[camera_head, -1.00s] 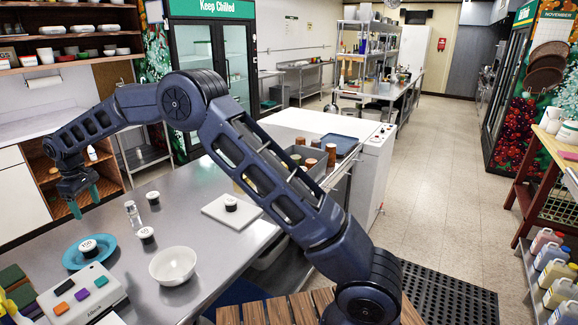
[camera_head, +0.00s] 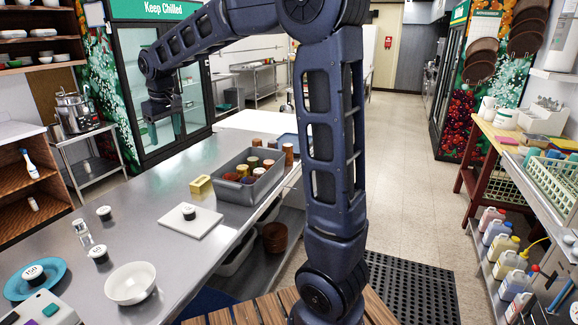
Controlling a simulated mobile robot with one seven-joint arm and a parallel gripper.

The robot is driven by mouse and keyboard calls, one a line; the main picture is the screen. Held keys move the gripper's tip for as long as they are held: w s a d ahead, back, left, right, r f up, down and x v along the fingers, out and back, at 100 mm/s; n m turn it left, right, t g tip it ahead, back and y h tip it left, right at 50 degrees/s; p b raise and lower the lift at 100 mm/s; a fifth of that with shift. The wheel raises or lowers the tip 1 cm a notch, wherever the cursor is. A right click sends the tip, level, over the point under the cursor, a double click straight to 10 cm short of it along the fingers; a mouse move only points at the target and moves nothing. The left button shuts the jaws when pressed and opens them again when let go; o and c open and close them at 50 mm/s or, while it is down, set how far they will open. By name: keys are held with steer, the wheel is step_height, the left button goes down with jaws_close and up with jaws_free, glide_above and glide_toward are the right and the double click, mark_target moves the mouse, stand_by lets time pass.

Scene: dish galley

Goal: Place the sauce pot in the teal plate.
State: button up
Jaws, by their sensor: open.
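Several small dark pots with white lids stand on the steel counter (camera_head: 140,225). One labelled pot (camera_head: 33,273) sits on the teal plate (camera_head: 53,268) at the lower left. One pot (camera_head: 98,254) stands between the clear bottle and the white bowl, and another pot (camera_head: 104,213) is farther back. A further pot (camera_head: 189,211) stands on a white board (camera_head: 190,223). I cannot tell which one the task means. My gripper (camera_head: 165,130) is open, its teal fingers apart, with nothing seen between them. It is raised at the back, well away from the pots and plate.
A white bowl (camera_head: 131,283) and a clear bottle (camera_head: 84,234) stand near the plate. A grey box with coloured buttons (camera_head: 42,311) is at the lower left corner. A yellow block (camera_head: 201,185) and a grey bin of cups (camera_head: 238,178) stand farther right. The counter's back left is clear.

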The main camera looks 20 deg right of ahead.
steer(key=s+d+r+m+t, duration=0.15)
steer(key=s+d, duration=0.35)
steer(key=d, duration=0.5)
steer(key=s+d+m, duration=0.3)
steer(key=s+d, duration=0.3)
steer(key=d, duration=0.3)
steer(key=s+d+f+m+h, duration=0.1)
steer(key=s+d+f+m, duration=0.2)
steer(key=s+d+f, duration=0.4)
steer(key=s+d+t, duration=0.1)
steer(key=s+d, duration=0.3)
steer(key=s, duration=0.4)
steer(key=shift+d+m, duration=0.35)
steer(key=shift+d, duration=0.05)
